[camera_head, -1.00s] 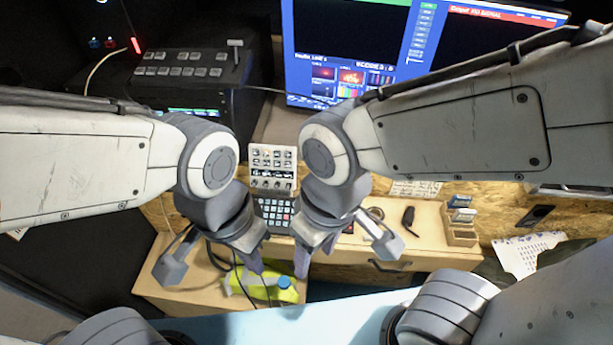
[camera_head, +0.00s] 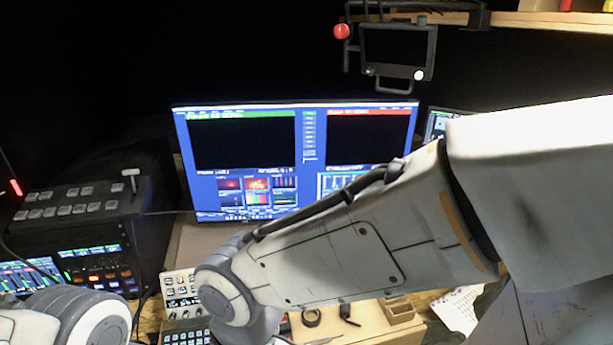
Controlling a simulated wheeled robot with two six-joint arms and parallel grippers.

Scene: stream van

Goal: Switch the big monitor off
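The big monitor (camera_head: 245,143) stands at the back middle in the head view. Its screen is lit, with a blue layout, two black panes with a green and a red header, and small coloured thumbnails below. My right arm crosses in front of its lower right corner. No power button can be made out on its frame. Both grippers are below the picture's lower edge; only my arm links show.
A switcher console (camera_head: 75,200) with a lever stands at the left, above a rack with lit panels. A small dark monitor (camera_head: 398,50) hangs from a shelf at upper right. A white button panel (camera_head: 180,291) and a wooden box (camera_head: 397,310) sit on the desk.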

